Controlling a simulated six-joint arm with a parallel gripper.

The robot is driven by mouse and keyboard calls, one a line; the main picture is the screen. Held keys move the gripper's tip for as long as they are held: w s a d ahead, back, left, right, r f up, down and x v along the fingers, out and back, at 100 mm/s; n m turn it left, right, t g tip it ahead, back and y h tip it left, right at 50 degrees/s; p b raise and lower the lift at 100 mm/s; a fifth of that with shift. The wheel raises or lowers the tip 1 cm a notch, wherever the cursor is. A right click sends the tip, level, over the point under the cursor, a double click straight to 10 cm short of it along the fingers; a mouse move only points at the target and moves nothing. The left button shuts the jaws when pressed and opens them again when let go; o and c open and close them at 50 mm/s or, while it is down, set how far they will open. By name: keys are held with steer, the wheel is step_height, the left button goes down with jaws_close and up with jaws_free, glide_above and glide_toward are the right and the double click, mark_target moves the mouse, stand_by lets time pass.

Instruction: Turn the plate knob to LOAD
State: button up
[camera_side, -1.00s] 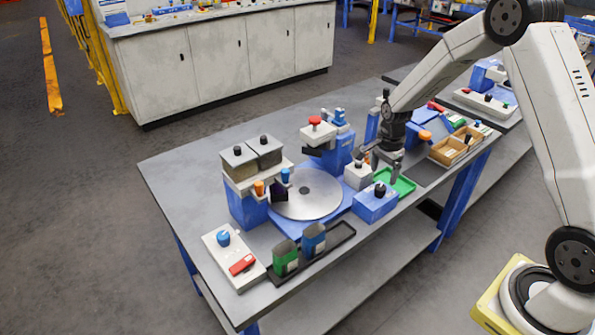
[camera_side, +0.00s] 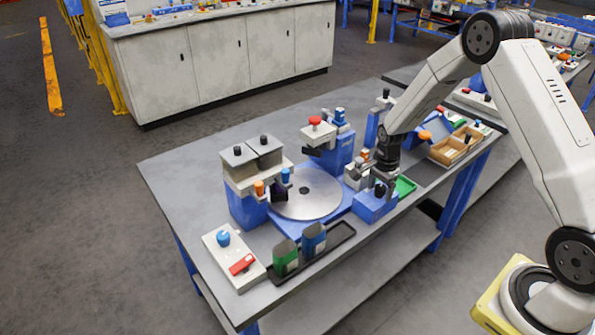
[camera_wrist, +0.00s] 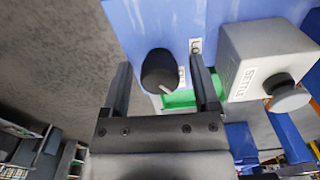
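The plate knob (camera_wrist: 158,68) is a black round knob with a white pointer line, on a blue box (camera_side: 367,213) at the table's front edge. My gripper (camera_side: 380,188) is at this box, pointing down, and largely hides the knob in the side view. In the wrist view the knob sits between the two open fingers, with a visible gap beside it. The pointer faces the lower right of that picture. A partly hidden label starting "LO" (camera_wrist: 196,45) lies right of the knob, with another label (camera_wrist: 182,75) below it. The round metal plate (camera_side: 318,203) is left of the box.
A grey box marked SETTLE (camera_wrist: 250,50) with a grey button stands close beside my right finger in the wrist view. A green tray (camera_side: 405,186) lies right of the knob box. Green and blue sacks stand in a black tray (camera_side: 345,234) at front left.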

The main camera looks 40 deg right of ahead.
jaws_close()
steer(key=shift+n, duration=0.3)
steer(key=n, duration=1.1)
steer(key=shift+n, duration=0.3)
stand_by(0.4)
steer(key=shift+o, duration=1)
jaws_free()
